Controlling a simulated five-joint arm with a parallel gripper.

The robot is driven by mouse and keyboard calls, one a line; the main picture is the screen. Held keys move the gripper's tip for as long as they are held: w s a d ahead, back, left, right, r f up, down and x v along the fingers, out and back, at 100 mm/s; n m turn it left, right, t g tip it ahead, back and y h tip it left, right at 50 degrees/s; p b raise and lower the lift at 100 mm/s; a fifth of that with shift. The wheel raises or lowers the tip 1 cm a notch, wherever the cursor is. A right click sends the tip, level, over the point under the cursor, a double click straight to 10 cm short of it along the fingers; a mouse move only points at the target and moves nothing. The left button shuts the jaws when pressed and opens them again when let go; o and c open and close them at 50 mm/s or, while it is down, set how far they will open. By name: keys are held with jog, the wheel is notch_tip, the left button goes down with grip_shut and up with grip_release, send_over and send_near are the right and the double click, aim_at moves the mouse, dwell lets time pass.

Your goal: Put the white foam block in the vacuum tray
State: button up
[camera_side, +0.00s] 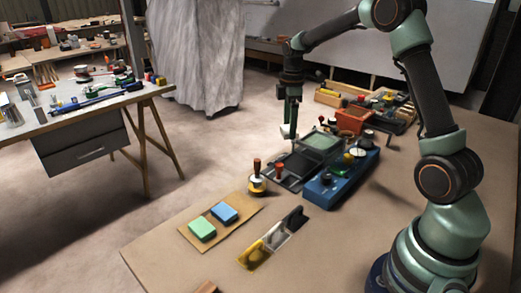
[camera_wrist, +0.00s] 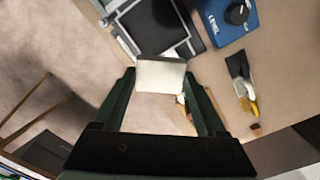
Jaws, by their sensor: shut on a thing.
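The white foam block (camera_wrist: 160,74) is held between the two fingers of my gripper (camera_wrist: 158,84) in the wrist view. In the side view my gripper (camera_side: 289,134) points down, raised above the table beside the dark tray; the block is hard to make out there. What looks like the vacuum tray (camera_side: 283,181) is a dark, framed, shallow tray near the table's edge. It also shows in the wrist view (camera_wrist: 185,49), just beyond the block. The block appears apart from the tray.
A blue box with a knob (camera_side: 340,180) stands right of the tray. Green (camera_side: 202,228) and blue (camera_side: 224,212) blocks lie on a tan card. Yellow-and-black tools (camera_side: 253,254) lie in front. An orange bin (camera_side: 352,121) stands behind.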

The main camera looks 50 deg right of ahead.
jog(key=m, duration=0.1)
send_over(298, 165)
jog(key=shift+f, duration=5.8)
jog(key=shift+f, duration=0.5)
jog(key=o, duration=1.2)
